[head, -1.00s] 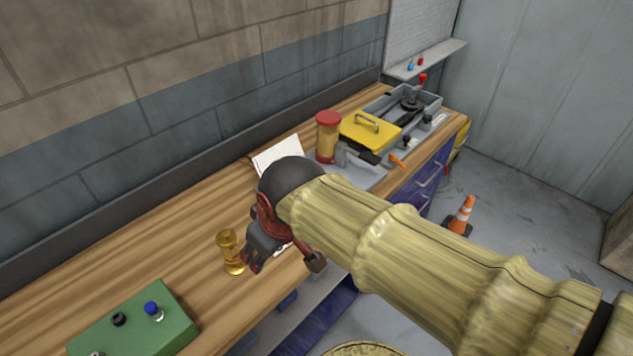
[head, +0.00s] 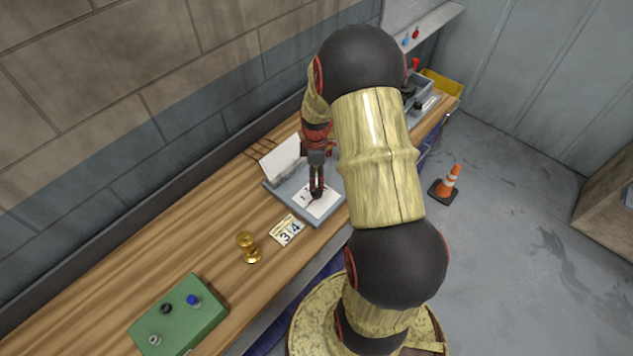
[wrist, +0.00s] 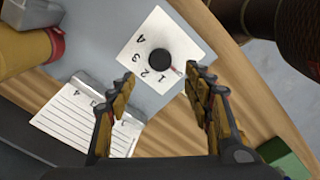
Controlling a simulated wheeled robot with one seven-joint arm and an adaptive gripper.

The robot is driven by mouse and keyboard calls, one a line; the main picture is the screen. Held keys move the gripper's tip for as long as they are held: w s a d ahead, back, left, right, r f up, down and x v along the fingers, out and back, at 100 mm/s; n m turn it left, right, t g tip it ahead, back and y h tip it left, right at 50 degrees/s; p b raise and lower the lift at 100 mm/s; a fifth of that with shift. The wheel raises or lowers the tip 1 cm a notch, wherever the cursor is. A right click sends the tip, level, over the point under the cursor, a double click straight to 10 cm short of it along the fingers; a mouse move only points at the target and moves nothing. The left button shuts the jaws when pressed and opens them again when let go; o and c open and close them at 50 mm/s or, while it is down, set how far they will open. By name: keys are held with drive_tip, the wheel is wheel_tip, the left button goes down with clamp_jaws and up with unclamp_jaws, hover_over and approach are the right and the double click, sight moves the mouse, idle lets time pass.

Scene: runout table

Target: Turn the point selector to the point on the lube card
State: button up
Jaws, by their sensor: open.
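The point selector is a black round knob (wrist: 160,62) on a white dial plate (wrist: 148,36) printed with 1, 2, 3 and 4. In the head view my gripper (head: 316,190) points down over the dial, hiding most of the knob.
A number card (head: 287,231) showing 3 and 4, a brass piece (head: 248,247) and a green button box (head: 180,318) lie left of the grey base (head: 276,189). An orange cone (head: 447,184) is on the floor.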

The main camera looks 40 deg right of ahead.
sight(317, 195)
wheel_tip(317, 195, down, 8)
drive_tip(key=shift+d+f, duration=0.1)
idle(0.4)
drive_tip(key=shift+c, duration=1.4)
drive_tip(key=c, duration=0.7)
drive_tip(key=shift+c, duration=0.9)
